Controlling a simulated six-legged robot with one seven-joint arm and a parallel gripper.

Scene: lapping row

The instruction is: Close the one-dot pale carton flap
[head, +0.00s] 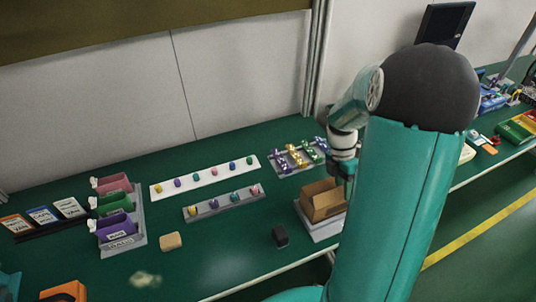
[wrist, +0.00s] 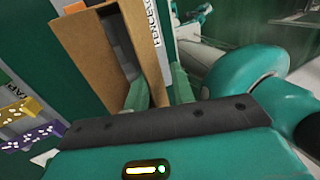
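A brown carton (head: 322,201) stands on a grey base (head: 318,229) at the right of the bench, its top open. In the wrist view the carton (wrist: 85,50) shows tan walls around a dark inside. A label with partly readable lettering (wrist: 154,30) is beside its right wall. I cannot make out a single dot or tell which panel is the pale flap. My gripper (head: 347,180) is just above the carton's right side. In the wrist view my gripper (wrist: 158,88) has its two green fingers apart, with a carton panel's edge between them; contact is unclear.
Purple and gold pieces stand on a grey tray (head: 283,169) behind the carton; some show in the wrist view (wrist: 30,125). A black block (head: 280,236) lies left of the carton. Coloured bins (head: 115,210) and peg strips (head: 205,176) are further left.

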